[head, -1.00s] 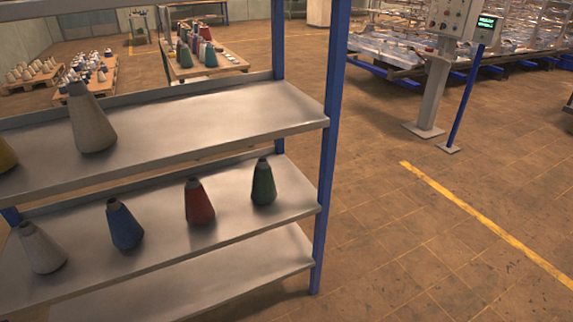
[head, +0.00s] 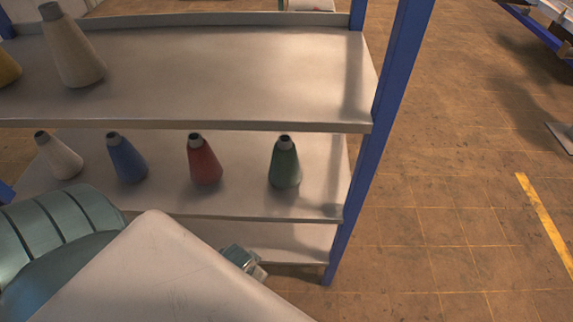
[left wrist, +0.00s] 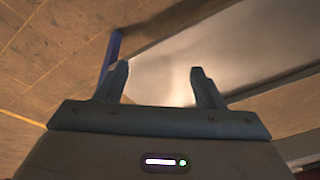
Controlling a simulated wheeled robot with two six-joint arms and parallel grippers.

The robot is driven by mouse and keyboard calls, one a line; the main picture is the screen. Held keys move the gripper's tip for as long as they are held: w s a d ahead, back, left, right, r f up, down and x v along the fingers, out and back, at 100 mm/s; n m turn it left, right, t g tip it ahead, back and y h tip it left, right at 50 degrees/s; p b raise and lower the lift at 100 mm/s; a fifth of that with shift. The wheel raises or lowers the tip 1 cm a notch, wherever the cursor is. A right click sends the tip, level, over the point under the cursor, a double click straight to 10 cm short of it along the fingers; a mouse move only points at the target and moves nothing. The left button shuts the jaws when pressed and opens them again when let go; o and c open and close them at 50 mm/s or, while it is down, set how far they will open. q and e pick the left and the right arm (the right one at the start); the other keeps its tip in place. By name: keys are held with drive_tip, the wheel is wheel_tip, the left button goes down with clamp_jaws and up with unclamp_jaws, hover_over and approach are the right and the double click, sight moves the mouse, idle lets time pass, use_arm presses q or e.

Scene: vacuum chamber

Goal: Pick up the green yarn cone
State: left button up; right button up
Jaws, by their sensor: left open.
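The green yarn cone (head: 285,165) stands upright on the middle shelf (head: 235,200), rightmost in its row and close to the shelf's right end. It does not show in the left wrist view. My left arm covers the lower left of the head view, in front of the rack and below the cones. The left gripper (left wrist: 160,80) shows in the left wrist view with its two fingers apart and nothing between them. It faces a pale shelf surface (left wrist: 185,50) and a blue post (left wrist: 113,48). My right gripper is not in view.
A red cone (head: 204,162), a blue cone (head: 127,160) and a white cone (head: 60,157) stand left of the green one. The upper shelf (head: 230,75) holds a beige cone (head: 72,50) and a yellow cone (head: 7,66).

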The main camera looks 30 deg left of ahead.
use_arm(q)
wheel_tip(320, 180, up, 14)
drive_tip(key=w+t, duration=0.2)
drive_tip(key=t+h, duration=0.1)
drive_tip(key=t, duration=0.6)
approach(288, 139)
drive_tip(key=x, duration=0.4)
drive_tip(key=shift+w+a+f, duration=0.1)
drive_tip(key=shift+w+f, duration=0.3)
drive_tip(key=shift+w, duration=0.1)
drive_tip(key=x, duration=0.4)
drive_tip(key=shift+w+p, duration=0.25)
drive_tip(key=shift+p, duration=0.1)
drive_tip(key=shift+w+f, duration=0.25)
drive_tip(key=shift+s, duration=0.1)
drive_tip(key=shift+c, duration=0.2)
drive_tip(key=c, duration=0.7)
clamp_jaws()
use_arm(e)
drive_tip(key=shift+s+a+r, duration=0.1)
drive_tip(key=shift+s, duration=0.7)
